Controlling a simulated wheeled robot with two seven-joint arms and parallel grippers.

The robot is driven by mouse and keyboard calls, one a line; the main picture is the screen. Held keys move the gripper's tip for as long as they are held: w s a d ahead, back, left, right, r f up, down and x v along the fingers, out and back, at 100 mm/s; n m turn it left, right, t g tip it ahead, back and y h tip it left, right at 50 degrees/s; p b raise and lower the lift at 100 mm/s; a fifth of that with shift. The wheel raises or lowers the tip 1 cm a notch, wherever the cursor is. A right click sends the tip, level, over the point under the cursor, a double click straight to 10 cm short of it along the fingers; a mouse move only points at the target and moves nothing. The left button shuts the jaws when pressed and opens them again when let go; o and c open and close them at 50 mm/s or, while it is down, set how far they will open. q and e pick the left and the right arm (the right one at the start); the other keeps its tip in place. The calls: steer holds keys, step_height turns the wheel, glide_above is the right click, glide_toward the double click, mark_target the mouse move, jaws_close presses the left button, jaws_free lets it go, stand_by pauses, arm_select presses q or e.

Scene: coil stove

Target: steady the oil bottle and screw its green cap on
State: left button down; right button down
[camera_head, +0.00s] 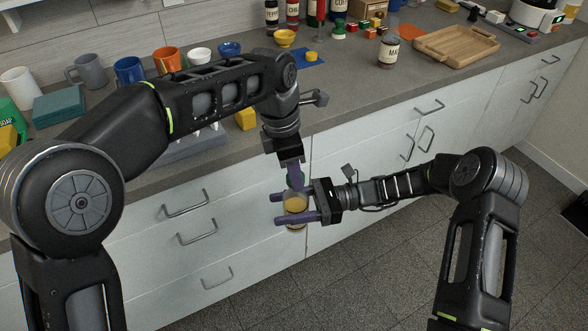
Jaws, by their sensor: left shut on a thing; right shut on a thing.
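The oil bottle (295,204), small and amber-yellow, is held in the air in front of the white drawers. My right gripper (280,208) comes in from the right and is shut on the bottle, one purple finger on each side of it. My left gripper (297,185) reaches down from above, its purple fingers shut at the top of the bottle. A sliver of the green cap (290,181) shows at these fingers, directly over the bottle. The fingers hide most of the cap and the bottle's neck, so I cannot tell how the cap sits on it.
The grey counter (350,100) runs behind both arms. It carries several mugs at the left, jars and small bowls at the back, a labelled jar (389,51) and a wooden tray (456,56) at the right. The white drawers (365,150) with metal handles stand close behind the bottle.

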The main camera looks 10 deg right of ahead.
arm_select(q)
steer(key=shift+f, duration=0.5)
steer(key=m+g, duration=0.1)
steer(key=m, duration=0.4)
steer(key=shift+w+m, duration=0.1)
steer(key=shift+m, duration=0.3)
steer(key=m, duration=0.4)
steer(key=shift+y, duration=0.3)
steer(key=c, duration=1)
jaws_free()
steer(key=shift+o, duration=0.6)
steer(key=o, duration=0.5)
